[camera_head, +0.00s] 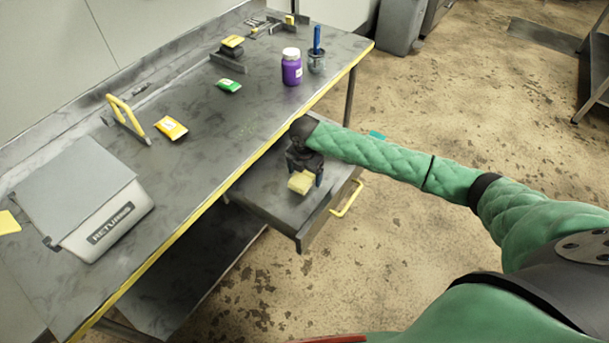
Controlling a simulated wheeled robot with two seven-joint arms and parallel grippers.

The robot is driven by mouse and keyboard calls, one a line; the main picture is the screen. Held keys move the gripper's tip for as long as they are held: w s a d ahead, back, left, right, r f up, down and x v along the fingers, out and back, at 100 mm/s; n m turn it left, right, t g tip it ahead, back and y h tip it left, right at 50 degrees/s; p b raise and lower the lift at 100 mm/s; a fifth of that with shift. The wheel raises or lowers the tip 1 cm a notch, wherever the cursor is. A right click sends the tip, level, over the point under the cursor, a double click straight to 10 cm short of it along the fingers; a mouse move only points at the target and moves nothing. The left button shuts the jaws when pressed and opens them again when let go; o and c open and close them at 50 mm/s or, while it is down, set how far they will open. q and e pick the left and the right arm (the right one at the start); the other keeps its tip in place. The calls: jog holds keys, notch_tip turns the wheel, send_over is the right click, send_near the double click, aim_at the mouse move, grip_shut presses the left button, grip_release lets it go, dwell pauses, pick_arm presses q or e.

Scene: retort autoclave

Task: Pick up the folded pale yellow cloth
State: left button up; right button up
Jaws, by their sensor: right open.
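The folded pale yellow cloth (300,183) lies in the pulled-out drawer (262,188) under the bench. My right gripper (304,176) is over the drawer, pointing down, with its dark fingers open around the cloth or just above it. I cannot tell whether the fingers touch the cloth. The gripper hides the cloth's far side. My left gripper is not in view.
The drawer has a yellow handle (346,199). On the steel bench (190,85) stand a RETURNS box (108,222), a purple jar (291,70), a cup with a blue item (316,62), and yellow (170,128) and green packets (229,86).

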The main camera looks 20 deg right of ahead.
aim_at(304, 174)
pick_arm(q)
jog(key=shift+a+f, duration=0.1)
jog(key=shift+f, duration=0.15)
pick_arm(e)
jog(key=shift+f, duration=0.2)
jog(key=c, duration=1.1)
jog(key=shift+o, duration=0.2)
